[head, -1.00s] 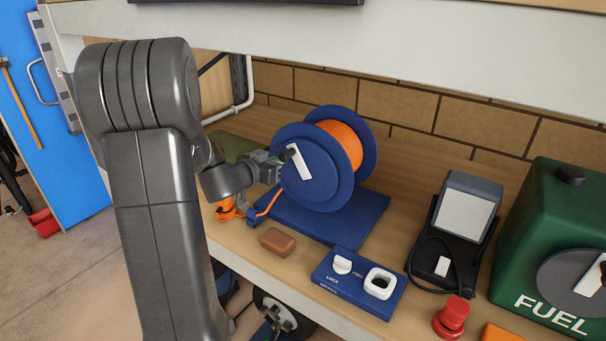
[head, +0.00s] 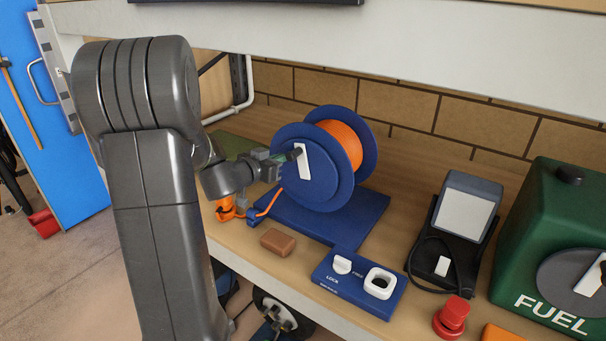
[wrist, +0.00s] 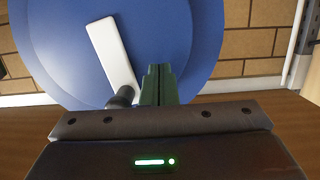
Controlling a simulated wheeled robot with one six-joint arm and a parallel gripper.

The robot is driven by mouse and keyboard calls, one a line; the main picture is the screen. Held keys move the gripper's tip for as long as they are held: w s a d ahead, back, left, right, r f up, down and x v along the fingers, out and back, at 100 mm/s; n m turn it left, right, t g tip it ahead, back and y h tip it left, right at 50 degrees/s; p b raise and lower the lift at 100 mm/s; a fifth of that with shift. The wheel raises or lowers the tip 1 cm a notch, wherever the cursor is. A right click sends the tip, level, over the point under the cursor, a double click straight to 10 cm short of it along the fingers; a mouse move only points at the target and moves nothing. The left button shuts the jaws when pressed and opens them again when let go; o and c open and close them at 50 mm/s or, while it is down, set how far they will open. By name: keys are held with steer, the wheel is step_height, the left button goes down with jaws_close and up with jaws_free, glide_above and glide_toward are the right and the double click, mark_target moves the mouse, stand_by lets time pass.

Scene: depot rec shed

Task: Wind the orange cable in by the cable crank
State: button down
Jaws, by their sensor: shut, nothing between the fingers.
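The blue cable reel (head: 325,190) stands on its blue base on the bench, with orange cable (head: 343,146) wound on its drum. A length of cable runs down its left side to an orange plug piece (head: 227,208). The white crank (head: 304,168) lies on the reel's near face, close to upright, with a dark knob (head: 296,153) at its upper end. My gripper (head: 281,158) is shut and empty at the knob. In the wrist view, the shut fingers (wrist: 158,86) are right beside the knob (wrist: 122,97); I cannot tell whether they touch.
A blue panel (head: 335,295) marked LOCK and FREE with white knobs sits in front. A brown block (head: 278,242) lies left of it. A lamp (head: 466,210), a red button (head: 452,318) and a green fuel can (head: 540,250) stand right. A shelf edge (head: 400,55) hangs above.

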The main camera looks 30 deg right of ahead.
steer(key=f+v, duration=0.1)
steer(key=v, duration=0.8)
steer(key=shift+f, duration=0.4)
steer(key=w+d+r, duration=0.1)
steer(key=w+d, duration=0.1)
steer(key=d, duration=0.6)
steer(key=shift+w+d, duration=0.2)
steer(key=shift+d, duration=0.1)
